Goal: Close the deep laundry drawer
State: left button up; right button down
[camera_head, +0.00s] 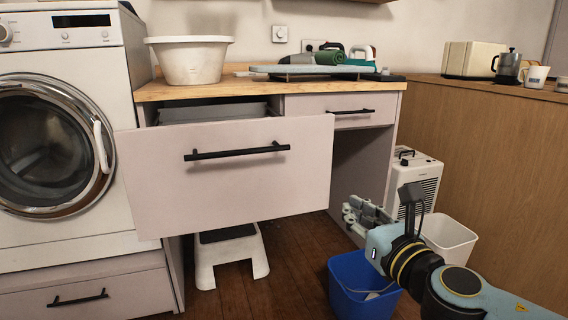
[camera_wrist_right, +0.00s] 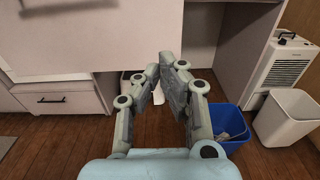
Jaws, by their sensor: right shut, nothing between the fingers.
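The deep laundry drawer (camera_head: 228,195) is pulled out from under the wooden counter, with its pale front standing well forward of the cabinet. Its black bar handle (camera_head: 237,152) runs across the upper part of the front. In the right wrist view the drawer front (camera_wrist_right: 95,38) fills the upper left, with part of its handle (camera_wrist_right: 55,7) at the top edge. My right gripper (camera_head: 354,212) is shut and empty, to the right of the drawer front and lower than its handle, not touching it. My left gripper is not in view.
A washing machine (camera_head: 60,140) stands left of the drawer. A white step stool (camera_head: 230,255) is beneath it. A blue bin (camera_head: 358,290), a white bin (camera_head: 448,240) and a white appliance (camera_head: 418,185) stand right. The shallow drawer (camera_head: 335,108) beside it is closed. A basin (camera_head: 190,62) sits on the counter.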

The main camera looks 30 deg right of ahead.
notch_tip(320, 180, up, 2)
send_near(315, 167)
jog(key=x, duration=0.6)
jog(key=shift+w+d+f, duration=0.1)
jog(key=shift+w, duration=0.25)
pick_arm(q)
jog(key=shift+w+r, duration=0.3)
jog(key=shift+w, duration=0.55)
pick_arm(e)
jog(key=shift+w, duration=0.35)
jog(key=shift+w+d, duration=0.1)
